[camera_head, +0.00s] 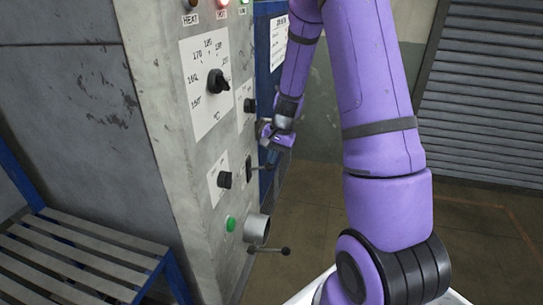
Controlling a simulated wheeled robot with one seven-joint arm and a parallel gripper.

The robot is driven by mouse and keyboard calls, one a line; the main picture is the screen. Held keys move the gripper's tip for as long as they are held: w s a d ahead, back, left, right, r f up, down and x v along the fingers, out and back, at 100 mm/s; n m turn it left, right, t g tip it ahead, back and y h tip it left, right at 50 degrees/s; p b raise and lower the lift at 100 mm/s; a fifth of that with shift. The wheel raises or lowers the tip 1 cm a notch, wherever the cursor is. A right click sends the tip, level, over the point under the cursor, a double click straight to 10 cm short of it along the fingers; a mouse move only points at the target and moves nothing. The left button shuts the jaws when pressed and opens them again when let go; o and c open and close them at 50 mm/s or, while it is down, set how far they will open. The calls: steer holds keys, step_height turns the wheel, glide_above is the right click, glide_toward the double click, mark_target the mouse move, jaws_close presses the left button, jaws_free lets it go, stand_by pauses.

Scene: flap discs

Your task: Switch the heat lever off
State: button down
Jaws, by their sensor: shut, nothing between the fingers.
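The grey control panel (205,130) of a tall machine fills the left middle. A lever (260,168) with a dark handle sticks out to the right from its lower right part, and any label on it is too small to read. A second lever (270,250) with a black ball end sticks out lower down. I cannot tell for sure which one is the heat lever. My gripper (265,133) is shut and empty, close to the panel's right side and just above the upper lever. Whether it touches the panel or lever is unclear.
The panel carries a large temperature dial (217,82), smaller black knobs (224,180), a green button (231,224) and a row of lamps at the top, including HEAT (192,5) and HOT (222,3). A slatted bench (85,250) stands at left. Floor at right is clear.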

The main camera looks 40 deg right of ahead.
steer(key=f+t, duration=0.1)
steer(key=s+f+t+y, duration=0.1)
steer(key=d+f+y, duration=0.1)
steer(key=f, duration=0.1)
steer(key=shift+s+d+t, duration=0.1)
steer(key=shift+s+t, duration=0.2)
steer(key=shift+t, duration=0.1)
stand_by(0.4)
steer(key=shift+r, duration=0.1)
steer(key=shift+r, duration=0.7)
